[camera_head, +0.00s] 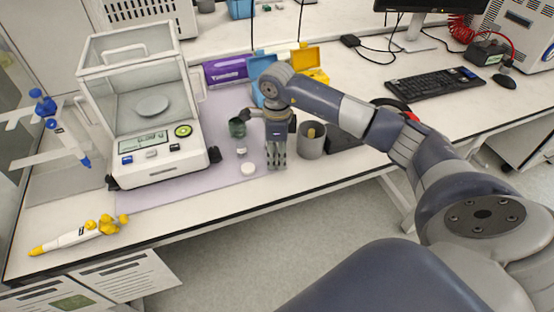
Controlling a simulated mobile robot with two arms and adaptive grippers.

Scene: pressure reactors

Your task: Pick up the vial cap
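A flat white round piece (248,169) lies near the front edge of the lilac mat (150,195). A smaller pale round piece (241,151) lies just behind it. Either could be the vial cap; I cannot tell which from this view. My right gripper (277,165) points down just right of both pieces, near the bench's front edge, and is apart from them. Its fingers are too small and overlapped to show whether they are open or shut. I see nothing held in it. My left gripper is not in view.
A dark green cup (237,128) stands behind the pieces. A grey cylinder (311,143) stands right of my gripper. A glass-cased balance (160,150) stands on the left. A yellow-tipped pipette (70,238) lies at the front left. A keyboard (435,84) lies to the right.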

